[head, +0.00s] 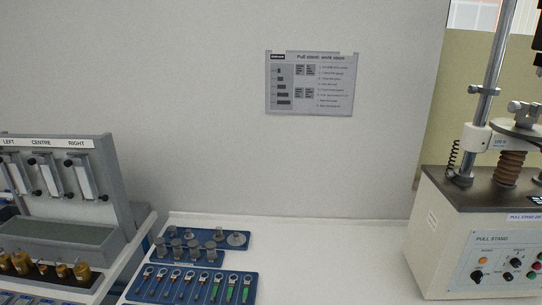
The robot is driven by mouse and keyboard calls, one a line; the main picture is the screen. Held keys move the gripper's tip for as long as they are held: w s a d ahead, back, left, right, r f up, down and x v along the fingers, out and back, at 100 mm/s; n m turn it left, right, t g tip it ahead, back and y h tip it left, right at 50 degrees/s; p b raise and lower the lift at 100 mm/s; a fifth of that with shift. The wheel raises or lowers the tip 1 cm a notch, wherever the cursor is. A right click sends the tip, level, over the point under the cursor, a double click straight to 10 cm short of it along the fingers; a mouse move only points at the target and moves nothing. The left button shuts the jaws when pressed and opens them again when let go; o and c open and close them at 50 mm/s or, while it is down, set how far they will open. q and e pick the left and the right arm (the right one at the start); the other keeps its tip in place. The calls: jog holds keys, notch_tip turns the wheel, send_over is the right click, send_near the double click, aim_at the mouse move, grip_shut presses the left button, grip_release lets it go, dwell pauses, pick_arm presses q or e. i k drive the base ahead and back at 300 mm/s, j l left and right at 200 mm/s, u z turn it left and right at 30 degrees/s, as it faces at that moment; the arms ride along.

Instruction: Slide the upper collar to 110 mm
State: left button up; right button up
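The pull stand (468,248) is at the right edge of the head view, partly cut off. A shiny upright column (495,55) rises from its dark top plate and leans slightly in the picture. A small metal collar (487,91) with a side screw sits around the column, well above a white block (475,138) lower on it. I cannot tell for sure that this small collar is the upper collar. No millimetre scale is readable. Neither of my grippers shows.
A grey rack (117,180) marked LEFT, CENTRE and RIGHT stands at the left. Blue trays of metal fittings (243,252) and of wrench-like tools (250,290) lie beside it. The white bench (335,262) between trays and stand is clear. A printed sheet (310,83) hangs on the wall.

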aim_at(486, 90)
jog(key=z, duration=1.45)
